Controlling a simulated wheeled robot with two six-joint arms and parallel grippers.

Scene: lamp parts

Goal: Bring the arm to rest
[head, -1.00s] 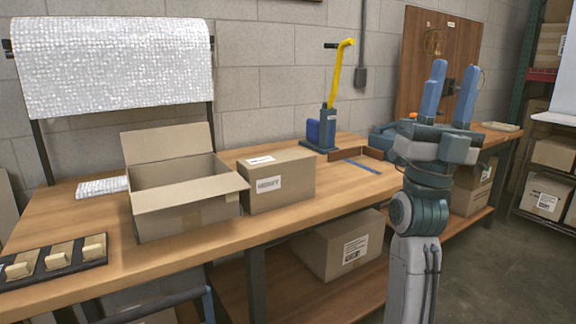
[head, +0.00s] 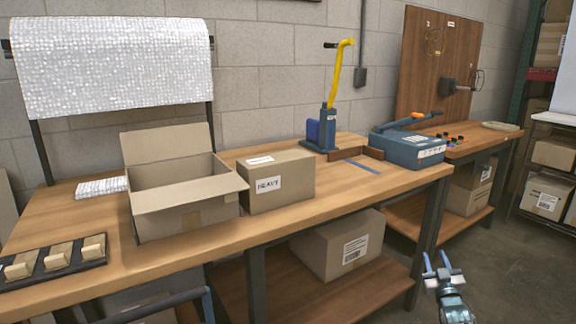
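My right gripper (head: 442,262) is low at the lower right of the head view, beside the workbench and below its top. Its two blue fingers stand apart with nothing between them. My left gripper does not show. No lamp part can be told apart for certain in this view.
The wooden workbench (head: 300,227) carries an open cardboard box (head: 190,215), a closed box marked HEAVY (head: 295,185), a yellow-handled press (head: 328,130) and a blue-grey machine (head: 408,150). A black tray (head: 60,262) with several light blocks lies at the left. A box (head: 338,245) stands on the lower shelf.

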